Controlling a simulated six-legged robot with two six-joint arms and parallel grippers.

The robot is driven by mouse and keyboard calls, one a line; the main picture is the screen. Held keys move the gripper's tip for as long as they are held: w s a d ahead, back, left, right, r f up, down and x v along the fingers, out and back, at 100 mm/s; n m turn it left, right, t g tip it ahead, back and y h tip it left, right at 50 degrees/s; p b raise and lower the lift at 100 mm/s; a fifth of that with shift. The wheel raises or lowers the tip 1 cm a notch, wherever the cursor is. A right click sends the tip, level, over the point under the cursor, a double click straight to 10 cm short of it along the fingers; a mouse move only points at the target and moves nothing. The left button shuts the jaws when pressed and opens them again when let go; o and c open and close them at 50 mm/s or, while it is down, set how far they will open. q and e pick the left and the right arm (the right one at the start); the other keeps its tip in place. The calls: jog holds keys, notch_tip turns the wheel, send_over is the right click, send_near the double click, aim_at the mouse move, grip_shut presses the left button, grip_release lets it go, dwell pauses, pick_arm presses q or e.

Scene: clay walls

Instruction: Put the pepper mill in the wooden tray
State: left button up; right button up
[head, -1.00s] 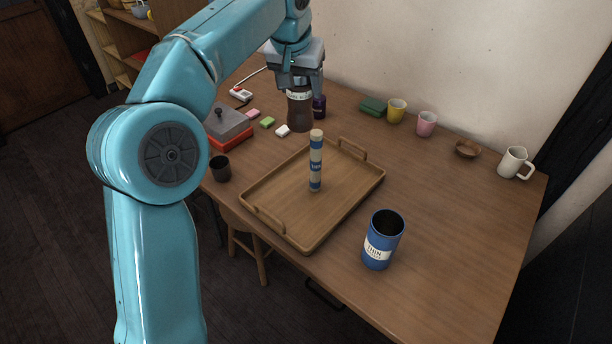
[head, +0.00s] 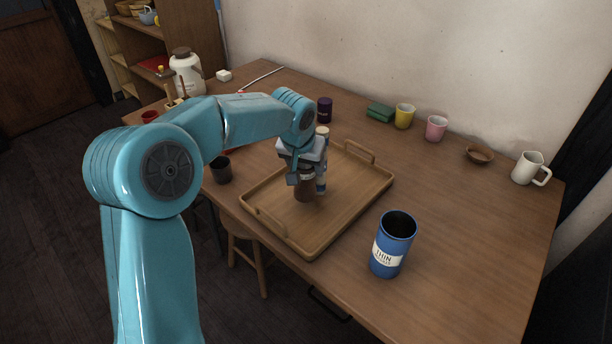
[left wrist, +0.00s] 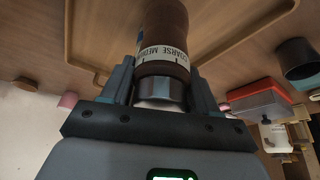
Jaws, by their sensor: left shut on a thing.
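The pepper mill (head: 304,189) is brown, with a pale "COARSE MEDIUM" band that shows in the left wrist view (left wrist: 163,52). My left gripper (head: 305,172) is shut on its upper part and holds it upright over the wooden tray (head: 262,227). I cannot tell if the mill's base touches the tray floor. A slim blue and cream cylinder (head: 322,131) stands in the tray just behind the gripper, mostly hidden by it. The tray's rim also shows in the left wrist view (left wrist: 84,68). My right gripper is not in view.
A blue tin (head: 393,246) stands right of the tray, a dark cup (head: 221,170) left of it. A purple jar (head: 325,110), green box (head: 380,112), yellow cup (head: 404,116), pink cup (head: 436,128), bowl (head: 480,154) and white mug (head: 528,168) line the back. The tray's right half is clear.

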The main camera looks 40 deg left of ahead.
pick_arm(q)
notch_tip(320, 180, down, 3)
jog(key=shift+f, duration=0.1)
jog(key=shift+f+b, duration=0.1)
jog(key=shift+b, duration=0.25)
jog(key=o, duration=1.2)
jog(key=shift+c, duration=0.2)
